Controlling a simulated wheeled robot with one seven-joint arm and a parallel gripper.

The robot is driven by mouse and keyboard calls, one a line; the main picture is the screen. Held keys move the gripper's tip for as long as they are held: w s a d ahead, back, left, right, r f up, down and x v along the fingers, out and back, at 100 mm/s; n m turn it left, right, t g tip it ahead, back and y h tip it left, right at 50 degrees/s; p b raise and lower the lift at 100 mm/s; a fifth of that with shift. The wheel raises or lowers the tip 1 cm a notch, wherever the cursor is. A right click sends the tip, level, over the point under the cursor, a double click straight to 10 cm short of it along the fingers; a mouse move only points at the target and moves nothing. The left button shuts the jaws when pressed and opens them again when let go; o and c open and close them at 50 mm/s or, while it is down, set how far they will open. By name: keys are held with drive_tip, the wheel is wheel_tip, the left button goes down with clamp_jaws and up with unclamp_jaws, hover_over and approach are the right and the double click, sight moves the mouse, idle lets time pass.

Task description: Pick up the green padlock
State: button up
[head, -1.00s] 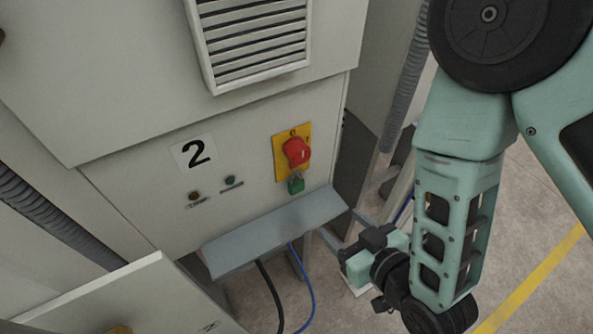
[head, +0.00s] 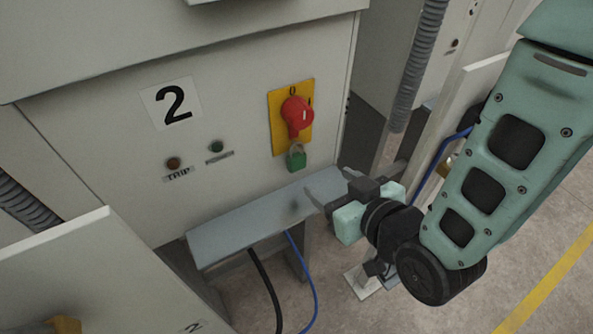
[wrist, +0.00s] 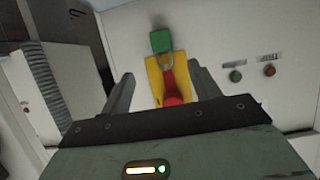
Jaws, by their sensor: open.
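The green padlock (head: 296,158) hangs by its shackle just below the red rotary switch (head: 296,116) on its yellow plate (head: 279,133), on the grey panel marked 2. My gripper (head: 317,190) is below and to the right of the padlock, over the right end of the grey shelf, apart from the padlock. Its fingers are open and empty.
The sloping grey shelf (head: 235,226) juts out under the switch, with a black cable (head: 267,285) and a blue cable below. Two small indicators, one labelled TRIP (head: 173,163), are left of the padlock. Another cabinet stands at right.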

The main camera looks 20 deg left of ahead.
sight(299, 161)
drive_tip(key=p+x, duration=0.1)
drive_tip(key=x, duration=0.9)
drive_tip(key=shift+w+a+p, duration=0.1)
drive_tip(key=shift+a+p, duration=0.2)
drive_tip(key=shift+p, duration=0.05)
drive_tip(key=shift+w+a+f, duration=0.25)
drive_tip(key=shift+a+f, duration=0.05)
drive_tip(key=c, duration=1.1)
